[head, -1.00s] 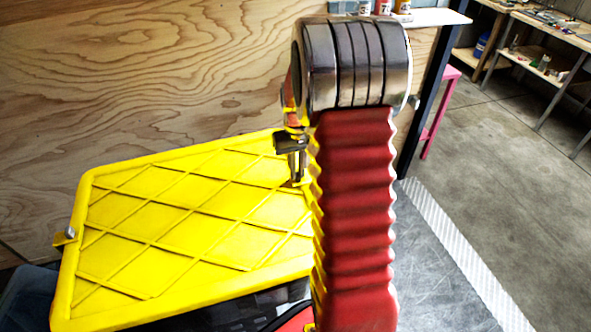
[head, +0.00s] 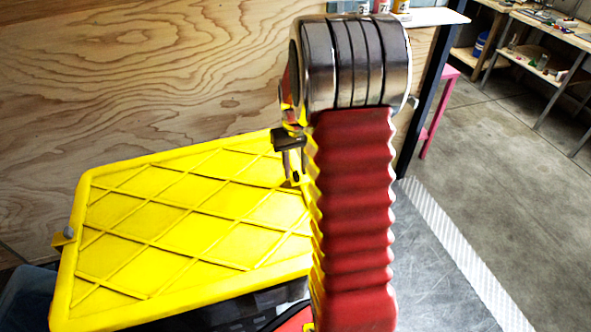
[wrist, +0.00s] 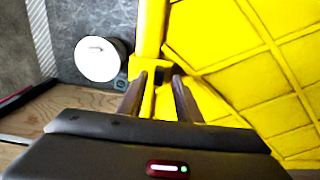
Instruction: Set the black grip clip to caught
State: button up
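A yellow lid with a diamond rib pattern (head: 190,215) lies in front of the plywood wall; its ribs and edge also show in the wrist view (wrist: 255,60). My gripper (head: 292,178) is at the lid's far right corner, partly hidden by my arm. In the wrist view my gripper (wrist: 160,80) points at the lid's edge with its two fingers apart. A small dark piece, possibly the black grip clip (wrist: 164,75), sits on the yellow edge between the fingertips. I cannot tell whether the fingers touch it, nor its setting.
A yellow tab with a grey knob (head: 68,234) sticks out at the lid's left side. A white round-topped container (wrist: 99,59) stands near the lid in the wrist view. The plywood wall (head: 150,80) is close behind. Open floor (head: 480,190) lies right, with shelves beyond.

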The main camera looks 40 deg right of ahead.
notch_tip(320, 180, up, 13)
dwell(0.5)
jog(key=shift+f, duration=0.1)
dwell(0.3)
jog(key=s+a+r+n+t, duration=0.2)
jog(key=s+a+r, duration=0.1)
jog(key=s+a, duration=0.6)
jog(key=s+a+r+n+t, duration=0.1)
jog(key=s+a+r+t, duration=0.2)
jog(key=s+a, duration=0.6)
jog(key=a, duration=0.7)
jog(key=shift+s+a+r+n+t, duration=0.3)
jog(key=shift+r+n, duration=0.05)
jog(key=shift+n, duration=0.05)
